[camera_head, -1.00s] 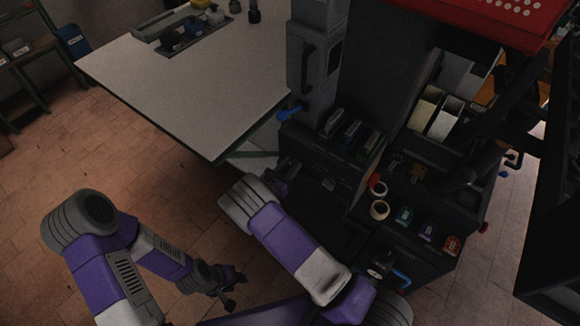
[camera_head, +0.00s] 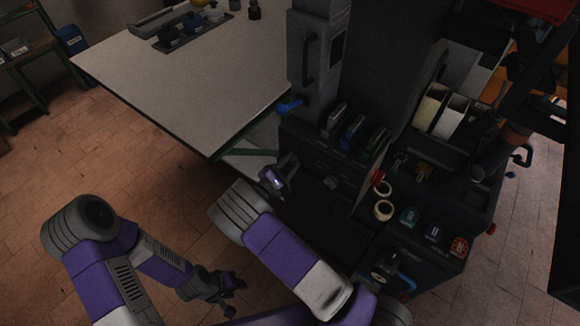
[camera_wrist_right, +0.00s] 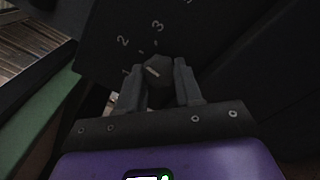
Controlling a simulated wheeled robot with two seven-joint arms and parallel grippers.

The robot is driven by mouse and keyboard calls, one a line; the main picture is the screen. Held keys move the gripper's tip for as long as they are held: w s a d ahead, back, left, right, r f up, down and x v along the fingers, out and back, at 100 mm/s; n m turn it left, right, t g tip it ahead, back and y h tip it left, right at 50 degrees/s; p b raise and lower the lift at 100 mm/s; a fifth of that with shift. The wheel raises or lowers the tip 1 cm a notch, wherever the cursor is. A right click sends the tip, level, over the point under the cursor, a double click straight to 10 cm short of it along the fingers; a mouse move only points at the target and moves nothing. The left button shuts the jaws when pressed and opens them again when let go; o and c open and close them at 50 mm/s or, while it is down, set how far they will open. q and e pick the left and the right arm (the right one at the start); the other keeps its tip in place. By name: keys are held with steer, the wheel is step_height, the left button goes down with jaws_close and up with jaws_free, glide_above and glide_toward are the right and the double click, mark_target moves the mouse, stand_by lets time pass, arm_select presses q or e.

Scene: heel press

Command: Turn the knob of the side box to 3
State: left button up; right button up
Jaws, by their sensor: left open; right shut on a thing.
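The side box shows as a dark panel (camera_wrist_right: 105,22) in the right wrist view, with pale digits 1, 2 and 3 around its knob (camera_wrist_right: 157,69). The knob is dark, with a short light mark on its face; I cannot tell exactly which digit the mark meets. My right gripper (camera_wrist_right: 160,82) is shut on the knob, one finger at each side. In the head view my right gripper (camera_head: 287,166) is at the left side of the dark machine, and the knob is hidden there. My left gripper (camera_head: 230,286) is open and empty, low over the floor, away from the box.
A pale worktable (camera_head: 200,85) stands left of the machine, with a tray (camera_head: 190,30) at its back. Its green beam (camera_wrist_right: 30,125) runs close to my right gripper. The tiled floor at left is open.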

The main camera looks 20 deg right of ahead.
steer(key=m+b, duration=0.2)
steer(key=m, duration=0.2)
steer(key=shift+f+b, duration=0.1)
steer(key=shift+b, duration=0.3)
steer(key=shift+m+b, duration=1.2)
steer(key=shift+m, duration=0.7)
steer(key=shift+r, duration=0.2)
steer(key=o, duration=1)
steer(key=shift+o, duration=0.2)
steer(key=shift+a, duration=0.1)
steer(key=p+v, duration=0.1)
steer(key=v, duration=0.6)
steer(key=shift+s+a+p, duration=0.15)
steer(key=shift+a+p, duration=0.05)
steer(key=shift+p, duration=0.15)
